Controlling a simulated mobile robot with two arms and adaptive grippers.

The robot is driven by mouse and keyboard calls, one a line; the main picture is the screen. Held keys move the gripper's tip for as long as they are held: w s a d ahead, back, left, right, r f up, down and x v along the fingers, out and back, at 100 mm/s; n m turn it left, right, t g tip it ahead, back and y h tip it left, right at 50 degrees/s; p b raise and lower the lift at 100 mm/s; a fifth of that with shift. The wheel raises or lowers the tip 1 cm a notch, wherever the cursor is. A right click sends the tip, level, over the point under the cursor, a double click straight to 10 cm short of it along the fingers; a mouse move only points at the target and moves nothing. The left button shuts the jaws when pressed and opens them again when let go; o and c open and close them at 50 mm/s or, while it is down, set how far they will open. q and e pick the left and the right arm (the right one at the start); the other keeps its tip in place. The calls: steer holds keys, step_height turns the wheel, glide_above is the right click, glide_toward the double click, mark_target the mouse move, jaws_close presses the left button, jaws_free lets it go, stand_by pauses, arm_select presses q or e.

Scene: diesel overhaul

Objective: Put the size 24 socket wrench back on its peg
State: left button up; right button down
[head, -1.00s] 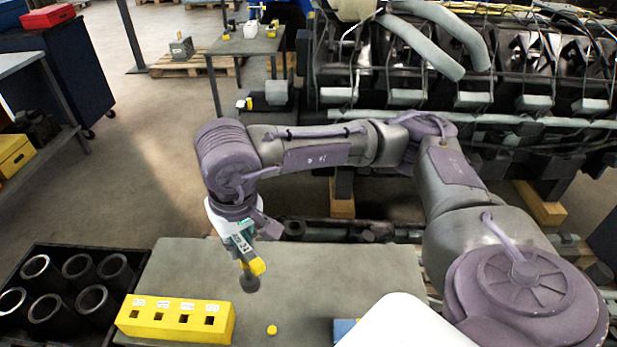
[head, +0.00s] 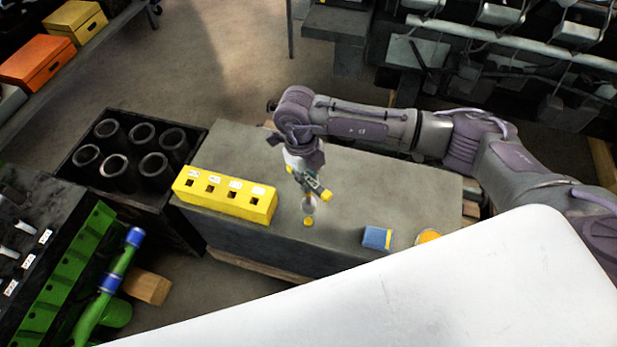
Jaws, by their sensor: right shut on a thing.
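My right gripper (head: 310,180) hangs over the grey bench top, right of the yellow block. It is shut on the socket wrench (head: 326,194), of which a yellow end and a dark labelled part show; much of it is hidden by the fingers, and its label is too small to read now. At the lower left, silver pegs (head: 14,253) with white labels stick out of a dark rack (head: 52,205); their numbers are unreadable. My left gripper is not in view.
A yellow block (head: 225,196) with several square holes stands on the grey bench (head: 400,185). A small yellow disc (head: 308,222) and blue box (head: 377,238) lie nearby. A black crate (head: 190,225) holds dark cylinders. A green rail and green-and-blue tool (head: 118,262) lie lower left.

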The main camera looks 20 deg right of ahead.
mark_target(309, 203)
steer(key=shift+f, duration=0.5)
step_height(309, 203, down, 6)
steer(key=b, duration=0.4)
steer(key=shift+b, duration=0.3)
steer(key=shift+f+b, duration=0.45)
steer(key=shift+f+b, duration=1)
steer(key=shift+f, duration=0.15)
steer(key=shift+c, duration=2.1)
jaws_free()
steer(key=shift+r, duration=0.15)
